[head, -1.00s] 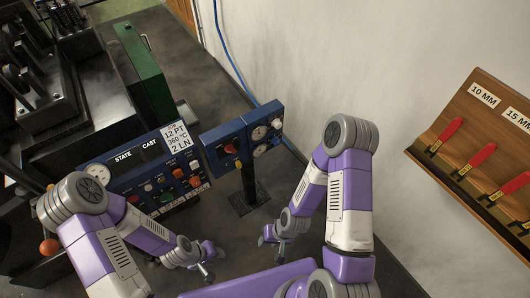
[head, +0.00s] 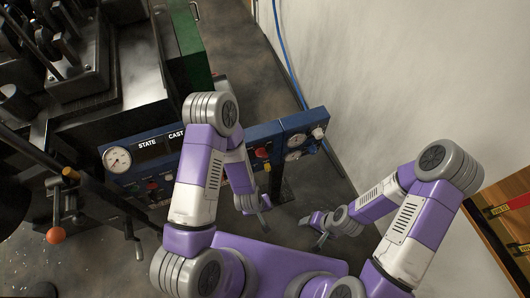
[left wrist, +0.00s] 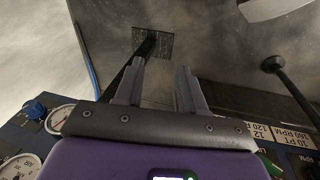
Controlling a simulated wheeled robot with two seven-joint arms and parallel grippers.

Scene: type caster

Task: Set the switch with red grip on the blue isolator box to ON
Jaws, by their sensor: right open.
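The blue box (head: 262,133) with a red grip (head: 262,153) stands on a dark post, in the middle of the head view. My left forearm covers its left part, and I cannot read the switch's position. My left gripper (head: 264,207) is below the box in the head view, partly hidden by its arm. In the left wrist view its two fingers (left wrist: 158,88) are apart with nothing between them. My right gripper (head: 318,226) is open and empty, below and right of the box, clear of it.
A gauge box (head: 294,128) adjoins on the right. The wide blue panel (head: 128,178) with a dial and buttons is on the left, partly behind my arm. A lever with an orange ball (head: 55,235) stands far left. A wooden rack (head: 505,215) is at right.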

